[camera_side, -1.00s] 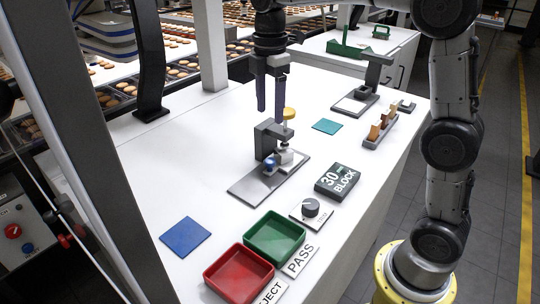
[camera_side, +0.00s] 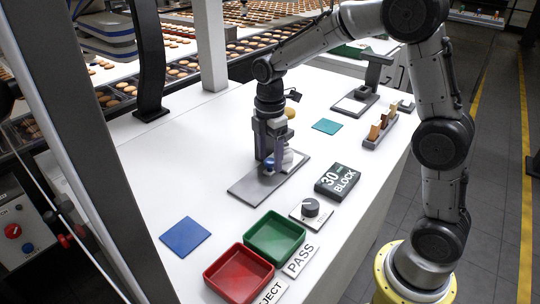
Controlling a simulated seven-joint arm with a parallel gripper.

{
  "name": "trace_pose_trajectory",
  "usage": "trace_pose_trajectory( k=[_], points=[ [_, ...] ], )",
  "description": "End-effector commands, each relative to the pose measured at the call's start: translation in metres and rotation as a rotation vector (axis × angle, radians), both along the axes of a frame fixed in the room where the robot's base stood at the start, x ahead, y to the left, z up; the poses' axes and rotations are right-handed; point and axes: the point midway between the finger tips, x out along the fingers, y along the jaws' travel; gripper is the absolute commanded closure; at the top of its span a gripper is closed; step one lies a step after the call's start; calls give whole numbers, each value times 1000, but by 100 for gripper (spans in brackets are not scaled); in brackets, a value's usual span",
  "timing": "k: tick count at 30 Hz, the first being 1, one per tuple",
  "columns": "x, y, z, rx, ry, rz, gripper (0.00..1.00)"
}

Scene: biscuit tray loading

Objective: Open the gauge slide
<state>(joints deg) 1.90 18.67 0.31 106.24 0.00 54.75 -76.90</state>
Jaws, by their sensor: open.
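The gauge stands on a grey base plate (camera_side: 245,187) in the middle of the white table. The fingers hide much of the dark block. The gripper is open; whether a finger touches the knob or slide cannot be seen.
A green tray (camera_side: 297,258) and a red tray (camera_side: 263,287) lie at the front. A blue square (camera_side: 185,235) and teal square (camera_side: 327,126) lie flat. The table left of the gauge is clear.

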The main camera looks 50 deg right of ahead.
Motion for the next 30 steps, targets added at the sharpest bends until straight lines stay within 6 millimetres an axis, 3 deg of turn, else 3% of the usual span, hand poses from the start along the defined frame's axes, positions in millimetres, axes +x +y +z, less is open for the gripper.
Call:
trace_pose_trajectory(
  k=[8, 19, 30],
  points=[
    [0, 0, -1, 0, 0, 0, 34],
    [0, 0, -1, 0, 0, 0, 100],
    [0, 0, -1, 0, 0, 0, 100]
  ],
)
